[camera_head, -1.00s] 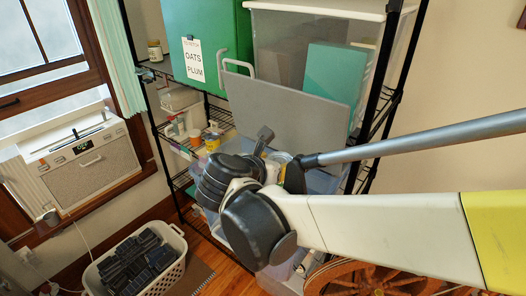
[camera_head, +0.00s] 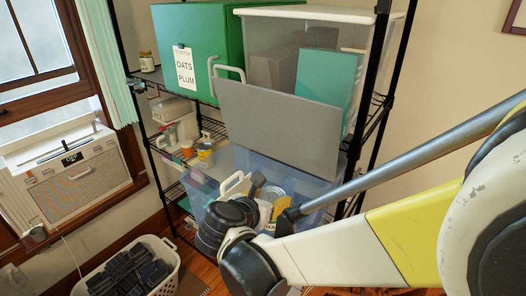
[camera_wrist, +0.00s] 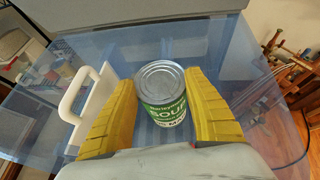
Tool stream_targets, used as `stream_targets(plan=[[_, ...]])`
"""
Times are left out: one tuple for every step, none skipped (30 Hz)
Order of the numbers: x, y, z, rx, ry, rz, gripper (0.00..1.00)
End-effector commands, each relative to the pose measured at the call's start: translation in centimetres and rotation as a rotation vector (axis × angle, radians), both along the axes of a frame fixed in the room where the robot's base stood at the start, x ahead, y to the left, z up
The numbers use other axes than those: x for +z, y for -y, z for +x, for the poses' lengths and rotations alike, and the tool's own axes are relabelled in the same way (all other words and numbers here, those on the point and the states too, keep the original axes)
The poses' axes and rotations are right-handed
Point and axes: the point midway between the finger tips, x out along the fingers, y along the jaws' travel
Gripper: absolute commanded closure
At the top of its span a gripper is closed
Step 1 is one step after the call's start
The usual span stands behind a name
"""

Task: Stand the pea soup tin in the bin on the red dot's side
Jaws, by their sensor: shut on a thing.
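The soup tin, with a silver lid and a green and white label (camera_wrist: 163,98), stands between the two yellow fingers of my gripper (camera_wrist: 160,105) in the wrist view. The gripper is shut on it. "SOUP" can be read, but the label's other words are unclear. In the head view my gripper (camera_head: 262,203) is over a clear bluish plastic bin (camera_head: 200,188), which also shows in the wrist view (camera_wrist: 38,112). A white panel with a handle (camera_wrist: 80,95) is left of the tin. I cannot tell whether the tin touches the bin's floor. No red dot is discernible.
A grey board (camera_head: 280,128) leans upright behind the bin. A green box (camera_head: 205,40) labelled "OATS PLUM" and a clear lidded tub (camera_head: 275,30) stand on the wire shelf above. A white basket of dark items (camera_head: 165,262) is on the floor at left.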

Motion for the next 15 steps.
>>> stream_targets(plan=[[-0.24,-0.02,0.01,0.000,0.000,0.000,0.36],[-0.16,-0.02,0.01,0.000,0.000,0.000,0.27],[-0.13,-0.01,0.02,0.000,0.000,0.000,0.20],[-0.12,-0.02,0.01,0.000,0.000,0.000,0.20],[-0.12,-0.02,0.01,0.000,0.000,0.000,0.20],[-0.12,-0.02,0.01,0.000,0.000,0.000,0.20],[-0.11,-0.01,0.02,0.000,0.000,0.000,0.20],[-0.11,-0.01,0.02,0.000,0.000,0.000,0.20],[-0.11,-0.01,0.02,0.000,0.000,0.000,0.20],[-0.10,-0.02,0.01,0.000,0.000,0.000,0.20],[-0.09,-0.01,0.01,0.000,0.000,0.000,0.20],[-0.01,-0.02,0.01,0.000,0.000,0.000,0.20],[0.11,-0.01,0.01,0.000,0.000,0.000,0.20],[0.30,-0.01,0.02,0.000,0.000,0.000,0.20],[0.47,-0.20,-0.26,0.002,0.000,0.000,0.20]])
